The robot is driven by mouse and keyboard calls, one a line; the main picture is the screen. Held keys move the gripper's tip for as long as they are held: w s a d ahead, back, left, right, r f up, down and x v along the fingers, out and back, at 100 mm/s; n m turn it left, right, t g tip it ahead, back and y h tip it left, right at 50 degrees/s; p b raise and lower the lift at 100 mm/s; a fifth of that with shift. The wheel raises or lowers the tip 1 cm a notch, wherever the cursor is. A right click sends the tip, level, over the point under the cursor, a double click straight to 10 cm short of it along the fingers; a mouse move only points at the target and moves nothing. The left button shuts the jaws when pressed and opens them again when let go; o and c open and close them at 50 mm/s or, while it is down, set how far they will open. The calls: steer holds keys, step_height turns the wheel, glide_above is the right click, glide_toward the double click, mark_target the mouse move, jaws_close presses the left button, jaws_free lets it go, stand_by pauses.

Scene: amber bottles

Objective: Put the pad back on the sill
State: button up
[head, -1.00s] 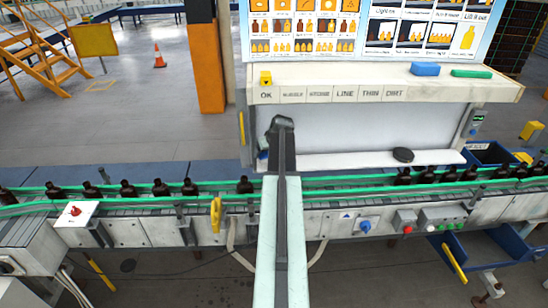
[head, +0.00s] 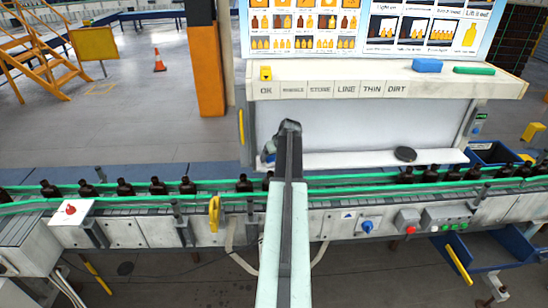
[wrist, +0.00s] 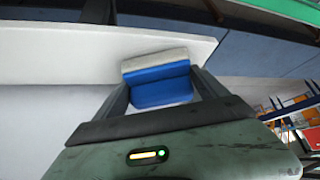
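A pad, blue with a pale grey face (wrist: 160,86), sits between the two fingers of my gripper (wrist: 160,88) in the wrist view. The fingers bear on its two ends, so my gripper looks shut on it. In the head view my gripper (head: 270,158) is mostly hidden behind my arm, with a bit of blue showing at its left. The white sill (head: 345,160) runs along the foot of the pale panel, behind the conveyor. In the wrist view a white ledge (wrist: 60,62) lies just beyond the pad; I cannot tell whether they touch.
A dark round disc (head: 405,154) lies on the sill right of my arm. Brown bottles (head: 157,186) stand along the green-railed conveyor. Above, a labelled shelf (head: 400,86) bears a blue block (head: 427,66) and a green one (head: 473,71). The sill between arm and disc is clear.

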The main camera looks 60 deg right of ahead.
steer(key=shift+o, duration=1.1)
steer(key=shift+r, duration=0.1)
steer(key=shift+r+p, duration=0.3)
steer(key=shift+p, duration=0.15)
steer(key=p+v, duration=0.9)
steer(key=v, duration=0.2)
steer(key=shift+s+a+r+p, duration=0.15)
steer(key=shift+s+a+p, duration=0.1)
steer(key=shift+p, duration=0.05)
steer(key=shift+w, duration=0.1)
